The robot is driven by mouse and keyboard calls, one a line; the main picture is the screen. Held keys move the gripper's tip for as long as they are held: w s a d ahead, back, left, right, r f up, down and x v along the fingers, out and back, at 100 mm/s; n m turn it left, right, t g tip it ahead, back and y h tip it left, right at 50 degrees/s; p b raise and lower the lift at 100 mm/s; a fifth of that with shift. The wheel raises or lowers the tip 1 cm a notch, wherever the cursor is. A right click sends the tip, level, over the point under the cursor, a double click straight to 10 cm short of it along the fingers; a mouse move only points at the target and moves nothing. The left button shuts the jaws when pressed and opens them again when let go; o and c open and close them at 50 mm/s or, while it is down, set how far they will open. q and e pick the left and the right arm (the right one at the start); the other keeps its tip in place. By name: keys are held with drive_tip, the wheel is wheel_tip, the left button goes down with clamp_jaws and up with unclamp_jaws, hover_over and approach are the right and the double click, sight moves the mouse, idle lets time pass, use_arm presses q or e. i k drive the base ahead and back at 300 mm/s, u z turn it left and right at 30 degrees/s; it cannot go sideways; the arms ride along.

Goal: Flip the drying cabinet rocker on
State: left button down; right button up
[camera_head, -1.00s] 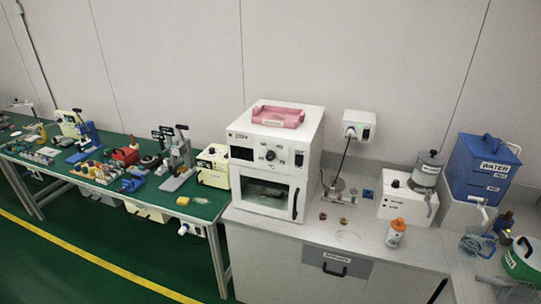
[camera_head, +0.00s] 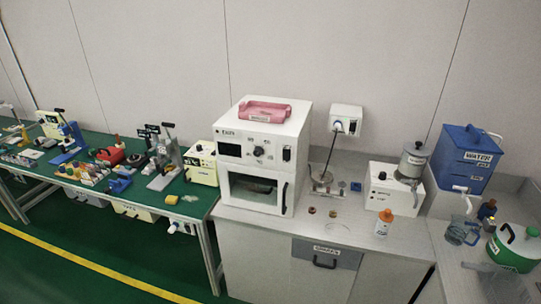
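The white drying cabinet (camera_head: 264,152) stands on the grey counter, left of its middle. Its upper front panel has a dark display, a knob (camera_head: 259,151) and a small dark rocker switch (camera_head: 286,154) at the right end. I cannot tell the rocker's position at this size. Below is a glazed door with a dark vertical handle (camera_head: 284,198); the door looks closed. A pink tray (camera_head: 265,111) lies on top of the cabinet. Neither of my grippers is in view.
A white unit (camera_head: 394,189), an orange-capped bottle (camera_head: 383,223), a blue water container (camera_head: 465,158) and a green-and-white pot (camera_head: 515,247) stand farther right. A green bench (camera_head: 190,207) with tools is left. The floor in front is clear.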

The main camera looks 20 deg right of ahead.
sight(286, 157)
drive_tip(key=u, duration=0.5)
drive_tip(key=i, duration=1)
drive_tip(key=z, duration=0.55)
